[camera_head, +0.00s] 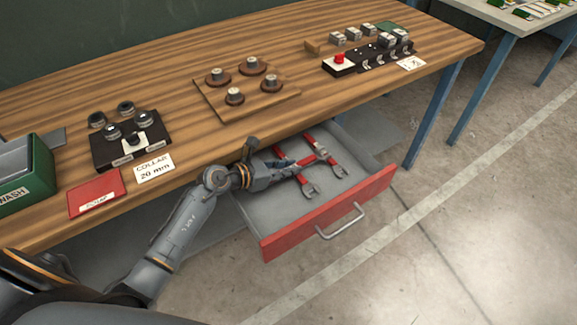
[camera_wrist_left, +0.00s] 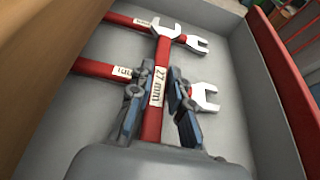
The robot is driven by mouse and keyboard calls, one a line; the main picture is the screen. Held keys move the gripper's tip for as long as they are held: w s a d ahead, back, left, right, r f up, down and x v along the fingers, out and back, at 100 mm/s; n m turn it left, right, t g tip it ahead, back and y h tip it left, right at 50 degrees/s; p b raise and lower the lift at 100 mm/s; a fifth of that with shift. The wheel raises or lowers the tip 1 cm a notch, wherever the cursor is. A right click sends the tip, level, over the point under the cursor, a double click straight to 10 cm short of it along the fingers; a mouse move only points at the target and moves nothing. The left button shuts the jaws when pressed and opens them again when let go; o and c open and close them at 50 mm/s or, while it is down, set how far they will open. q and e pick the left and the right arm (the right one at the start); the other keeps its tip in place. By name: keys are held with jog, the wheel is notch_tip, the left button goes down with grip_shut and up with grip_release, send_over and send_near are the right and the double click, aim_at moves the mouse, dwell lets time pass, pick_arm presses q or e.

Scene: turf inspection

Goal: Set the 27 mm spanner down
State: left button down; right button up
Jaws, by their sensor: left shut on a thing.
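The red-handled 27 mm spanner (camera_wrist_left: 157,90) is between the fingers of my left gripper (camera_wrist_left: 158,100) in the left wrist view, its label facing up. My left gripper (camera_head: 293,163) is shut on it, inside the open drawer (camera_head: 251,208). The held spanner's pale jaw end (camera_head: 322,154) points right in the head view. It crosses over two other red spanners, the nearer (camera_head: 310,190) and the farther (camera_head: 338,171), lying on the drawer floor. I cannot tell whether it touches them. Their labels are partly covered or unreadable. My right gripper is not in view.
The drawer's red front (camera_head: 328,213) with its handle bounds the near side. The wooden bench (camera_head: 330,105) overhangs the back. On it are a collar stand (camera_head: 130,145), a pegged board (camera_head: 245,100) and a red-button box (camera_head: 339,64). Bare drawer floor shows nearer the front.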

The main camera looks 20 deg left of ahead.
pick_arm(q)
jog(key=c, duration=1.3)
grip_release()
jog(key=shift+o, duration=0.2)
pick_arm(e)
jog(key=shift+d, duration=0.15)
pick_arm(q)
jog(key=shift+r, duration=0.25)
jog(key=shift+r+p, duration=0.5)
jog(key=shift+p, duration=0.15)
jog(key=v, duration=0.5)
jog(key=b+v, duration=0.1)
jog(key=v, duration=0.5)
jog(key=shift+s+f, duration=0.1)
jog(key=shift+f, duration=0.15)
jog(key=shift+s+a+r, duration=0.25)
jog(key=shift+s+a, duration=0.05)
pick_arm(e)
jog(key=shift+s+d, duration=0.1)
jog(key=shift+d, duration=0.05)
